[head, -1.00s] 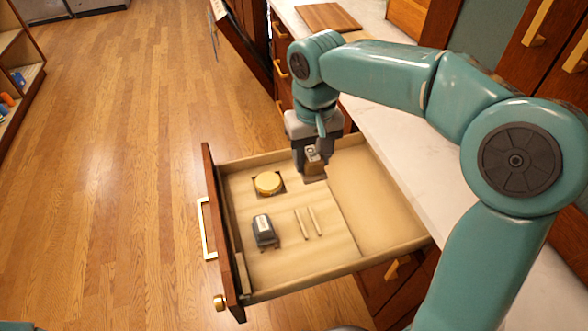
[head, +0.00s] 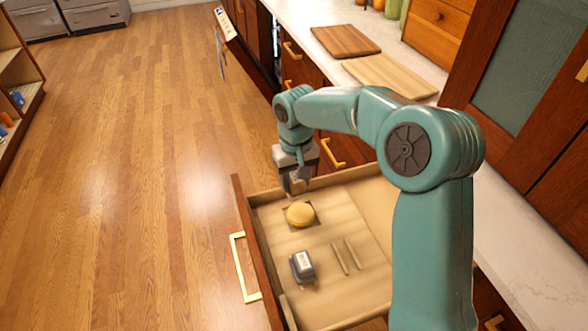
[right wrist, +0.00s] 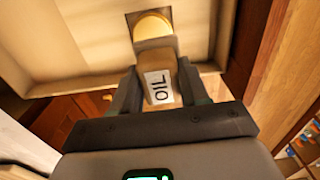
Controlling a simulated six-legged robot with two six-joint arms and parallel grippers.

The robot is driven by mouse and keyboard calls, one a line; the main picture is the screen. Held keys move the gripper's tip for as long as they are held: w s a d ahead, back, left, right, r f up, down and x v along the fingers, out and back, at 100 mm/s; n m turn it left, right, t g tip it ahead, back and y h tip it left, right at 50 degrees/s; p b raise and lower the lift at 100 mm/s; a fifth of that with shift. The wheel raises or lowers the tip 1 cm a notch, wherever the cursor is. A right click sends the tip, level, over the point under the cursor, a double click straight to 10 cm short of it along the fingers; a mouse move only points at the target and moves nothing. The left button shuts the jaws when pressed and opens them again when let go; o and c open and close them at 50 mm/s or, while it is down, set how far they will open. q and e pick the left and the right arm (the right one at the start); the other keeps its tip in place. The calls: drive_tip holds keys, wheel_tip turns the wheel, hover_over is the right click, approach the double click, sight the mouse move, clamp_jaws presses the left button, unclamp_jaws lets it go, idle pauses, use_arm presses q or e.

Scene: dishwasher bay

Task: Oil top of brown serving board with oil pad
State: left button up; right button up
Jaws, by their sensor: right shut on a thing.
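My right gripper (head: 297,190) is shut on the oil pad, a brown block with a white label reading "OIL" in the right wrist view (right wrist: 160,82). The gripper is at the far end of the open drawer, just beyond the round yellow item. In the head view the pad is small and hard to make out. The brown serving board (head: 345,40) lies flat on the white counter at the back, well away from the gripper. A lighter board (head: 390,75) lies nearer on the same counter. My left gripper is not in view.
Jars (head: 380,6) and a wooden drawer unit (head: 437,28) stand behind the boards. Floor at left is clear.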

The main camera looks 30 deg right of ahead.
sight(301, 188)
drive_tip(key=shift+s+d+f, duration=0.3)
drive_tip(key=shift+d+f, duration=0.1)
drive_tip(key=shift+f, duration=0.2)
drive_tip(key=shift+s+d+f, duration=0.1)
drive_tip(key=shift+s+f, duration=0.1)
drive_tip(key=shift+f, duration=0.05)
drive_tip(key=shift+w+f, duration=0.15)
drive_tip(key=shift+f, duration=0.4)
drive_tip(key=shift+d+f+b, duration=0.1)
drive_tip(key=shift+f+b, duration=0.2)
drive_tip(key=shift+b, duration=0.1)
wheel_tip(301, 188, down, 4)
drive_tip(key=b, duration=0.3)
drive_tip(key=shift+r, duration=0.15)
drive_tip(key=shift+s+d+f+b, duration=0.1)
drive_tip(key=shift+s+f+b, duration=0.1)
drive_tip(key=shift+f+b, duration=0.25)
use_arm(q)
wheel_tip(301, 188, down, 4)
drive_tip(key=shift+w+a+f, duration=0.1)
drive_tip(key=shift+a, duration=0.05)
use_arm(e)
drive_tip(key=shift+f, duration=0.1)
